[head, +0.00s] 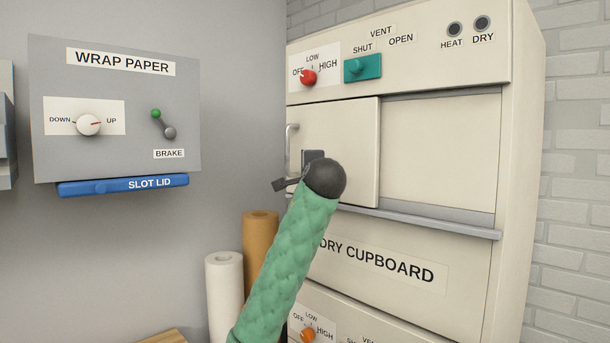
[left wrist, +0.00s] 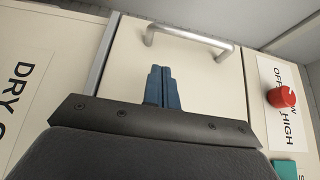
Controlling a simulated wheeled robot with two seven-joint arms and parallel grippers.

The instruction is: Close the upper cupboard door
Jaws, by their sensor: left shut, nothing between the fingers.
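The upper cupboard door (head: 352,130) is a flat cream panel over the left half of the dry cupboard's upper bay, with a metal bar handle (head: 291,150) at its left edge. It stands proud of a recessed cream surface (head: 440,150) on the right. My right gripper is out of view.
A ledge (head: 440,221) runs under the bay. Above are a red knob (head: 308,77) and a teal vent slider (head: 362,67). Left are the wrap paper panel (head: 110,85), its blue slot lid (head: 122,185), and white (head: 224,290) and brown (head: 260,240) rolls.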

